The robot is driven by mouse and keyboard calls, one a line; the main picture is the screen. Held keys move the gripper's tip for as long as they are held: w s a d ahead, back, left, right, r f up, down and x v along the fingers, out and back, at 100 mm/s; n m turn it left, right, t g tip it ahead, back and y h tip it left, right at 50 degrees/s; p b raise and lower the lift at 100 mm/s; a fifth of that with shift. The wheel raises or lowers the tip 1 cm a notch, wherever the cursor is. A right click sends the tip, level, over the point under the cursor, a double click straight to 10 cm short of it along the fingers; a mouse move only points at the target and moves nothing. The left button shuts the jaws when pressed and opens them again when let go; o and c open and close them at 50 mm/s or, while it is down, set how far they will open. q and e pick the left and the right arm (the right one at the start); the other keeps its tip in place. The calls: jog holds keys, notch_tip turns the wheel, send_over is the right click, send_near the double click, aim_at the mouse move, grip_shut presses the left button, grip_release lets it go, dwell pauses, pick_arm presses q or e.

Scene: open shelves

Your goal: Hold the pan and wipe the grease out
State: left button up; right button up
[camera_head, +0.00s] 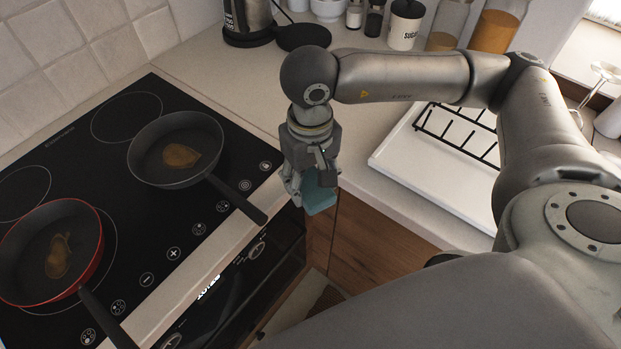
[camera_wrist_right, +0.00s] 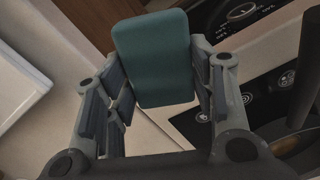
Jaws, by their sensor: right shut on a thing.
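A dark pan (camera_head: 178,150) with a brown grease patch (camera_head: 181,155) stands on the far right part of the black hob. A red pan (camera_head: 50,252) with another brown patch (camera_head: 58,256) stands at the near left. My right gripper (camera_head: 302,190) is shut on a teal sponge (camera_head: 320,196), in the air beyond the counter's front edge, right of the dark pan's handle. The sponge (camera_wrist_right: 153,58) sits between the fingers in the right wrist view. My left gripper is not in view.
The black hob (camera_head: 130,215) has touch marks along its front edge. A kettle (camera_head: 248,18), a sugar jar (camera_head: 405,25) and other jars stand at the back. The counter behind the hob is clear.

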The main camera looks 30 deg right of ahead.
jog(key=w+a+r+p, duration=0.3)
jog(key=w+a+r, duration=0.25)
jog(key=r, duration=0.35)
jog(key=w+a+r+p, duration=0.2)
jog(key=w+a+r, duration=0.3)
jog(key=r, duration=0.4)
pick_arm(q)
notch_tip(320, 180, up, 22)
jog(key=p, duration=1.6)
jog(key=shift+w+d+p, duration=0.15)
jog(key=shift+p, duration=0.25)
pick_arm(e)
jog(key=w+a+r, duration=0.4)
jog(key=w+a, duration=0.1)
jog(key=w, duration=0.3)
jog(key=w+a+r, duration=0.4)
jog(key=w+r, duration=0.1)
jog(key=w, duration=0.2)
jog(key=shift+w+a+r, duration=0.25)
jog(key=shift+w+a, duration=0.15)
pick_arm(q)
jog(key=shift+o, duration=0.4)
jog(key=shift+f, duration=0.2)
pick_arm(e)
jog(key=shift+f, duration=0.1)
